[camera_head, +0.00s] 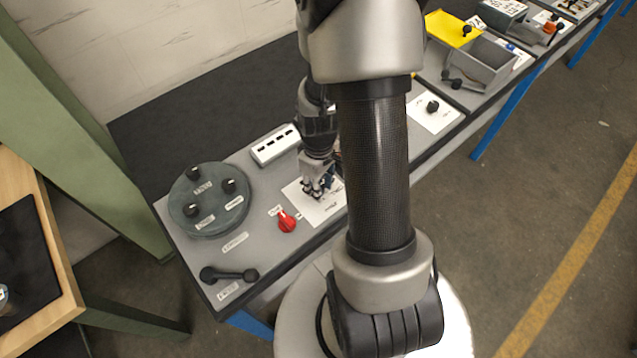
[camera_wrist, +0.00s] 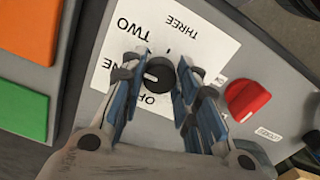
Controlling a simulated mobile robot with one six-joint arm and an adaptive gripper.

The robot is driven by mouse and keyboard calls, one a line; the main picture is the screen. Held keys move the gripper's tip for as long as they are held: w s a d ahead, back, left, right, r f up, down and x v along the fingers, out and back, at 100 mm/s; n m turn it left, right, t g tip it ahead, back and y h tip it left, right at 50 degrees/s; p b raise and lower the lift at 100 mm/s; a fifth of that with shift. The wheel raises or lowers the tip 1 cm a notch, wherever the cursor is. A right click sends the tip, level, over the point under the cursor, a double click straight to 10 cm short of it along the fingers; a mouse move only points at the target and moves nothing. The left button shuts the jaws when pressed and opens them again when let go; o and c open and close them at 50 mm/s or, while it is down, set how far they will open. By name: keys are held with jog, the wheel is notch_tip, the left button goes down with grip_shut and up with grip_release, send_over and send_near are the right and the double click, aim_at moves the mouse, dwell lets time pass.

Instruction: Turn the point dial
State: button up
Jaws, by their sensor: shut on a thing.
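The point dial is a small black knob (camera_wrist: 159,74) on a white card (camera_wrist: 205,35) marked OFF, ONE, TWO and THREE, with ONE partly hidden. In the wrist view my gripper (camera_wrist: 160,80) has its blue-padded fingers on both sides of the knob, shut on it. A light mark on the knob's face points toward the lower left in that view. In the head view my gripper (camera_head: 318,188) reaches down onto the card (camera_head: 325,210), and it hides the dial there.
A red knob (camera_head: 286,221) stands close beside the card. A round grey-green plate (camera_head: 209,222) with several black knobs lies to the left. A white switch block (camera_head: 275,146) is behind, and a black lever (camera_head: 228,275) is at the front left.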

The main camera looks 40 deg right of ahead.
jog(key=n, duration=0.5)
jog(key=shift+n, duration=0.3)
dwell(0.5)
jog(key=o, duration=1.1)
jog(key=shift+c, duration=0.2)
notch_tip(320, 180, up, 12)
